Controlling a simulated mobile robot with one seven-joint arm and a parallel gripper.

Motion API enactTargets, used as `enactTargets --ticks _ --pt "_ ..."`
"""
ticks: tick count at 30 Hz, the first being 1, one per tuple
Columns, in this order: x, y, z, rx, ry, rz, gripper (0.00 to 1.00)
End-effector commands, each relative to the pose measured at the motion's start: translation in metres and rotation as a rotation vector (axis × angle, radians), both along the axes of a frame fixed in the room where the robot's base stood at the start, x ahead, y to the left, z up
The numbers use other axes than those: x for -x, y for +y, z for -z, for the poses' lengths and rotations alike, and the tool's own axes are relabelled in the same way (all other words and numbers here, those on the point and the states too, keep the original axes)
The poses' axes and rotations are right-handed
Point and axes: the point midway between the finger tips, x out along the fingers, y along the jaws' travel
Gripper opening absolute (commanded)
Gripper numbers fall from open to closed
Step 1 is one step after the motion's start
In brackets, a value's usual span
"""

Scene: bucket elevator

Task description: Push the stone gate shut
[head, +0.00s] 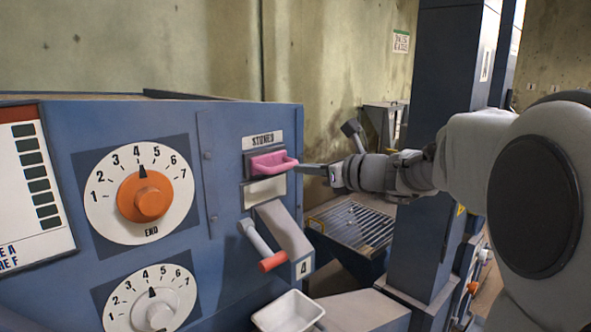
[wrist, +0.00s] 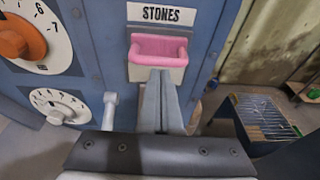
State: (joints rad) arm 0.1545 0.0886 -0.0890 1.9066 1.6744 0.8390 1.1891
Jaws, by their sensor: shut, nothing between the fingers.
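The stone gate's pink handle (head: 273,163) sits under the "STONES" label (head: 262,140) on the blue cabinet. A pale plate (head: 264,190) shows below the handle, above a grey chute. In the wrist view the pink handle (wrist: 159,49) is straight ahead, just beyond my fingertips. My gripper (head: 302,168) is shut and empty, with its tips at or very near the right end of the handle. In the wrist view my gripper (wrist: 159,74) points at the handle's lower edge. I cannot tell whether the tips touch it.
A lever with a red-orange grip (head: 272,261) sticks out below the gate, close to the chute (head: 283,228). A white tray (head: 288,312) is beneath. Two dials are at left, one with an orange knob (head: 146,197). A grated hopper (head: 352,226) and blue column (head: 436,150) stand right.

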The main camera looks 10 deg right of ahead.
Motion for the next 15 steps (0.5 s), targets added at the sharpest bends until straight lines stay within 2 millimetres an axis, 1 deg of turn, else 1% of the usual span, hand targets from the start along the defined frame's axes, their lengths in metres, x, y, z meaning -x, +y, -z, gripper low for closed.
enactTargets --ticks 1,3,9,12,15 --pt "0.0 -0.002 -0.002 0.0 0.0 0.001 0.0" --pt "0.018 -0.014 -0.006 0.0 -0.005 0.004 0.0" --pt "0.054 -0.04 -0.015 0.001 -0.003 0.003 0.0" --pt "0.066 -0.048 -0.018 0.001 -0.002 0.003 0.0" --pt "0.075 -0.054 -0.02 0.001 -0.002 0.002 0.0"
